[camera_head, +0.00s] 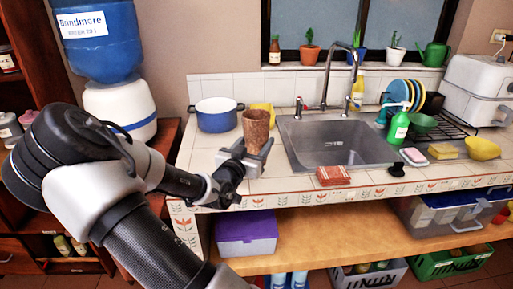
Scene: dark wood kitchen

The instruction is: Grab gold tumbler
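The gold tumbler (256,130) is a brownish-gold cup that widens toward its rim. It is upright at the left part of the tiled counter, left of the sink. My gripper (250,155) is at its lower part, with a finger showing on each side of the base. The fingers hide part of the tumbler's bottom. I cannot tell whether they press on it, or whether the tumbler rests on the counter. My arm reaches in from the lower left.
A blue pot (217,117) stands behind the tumbler to the left, with a yellow item (264,111) close behind it. The sink (340,142) is to the right. A reddish packet (333,175) lies at the counter's front edge. A blue water dispenser (98,45) stands left.

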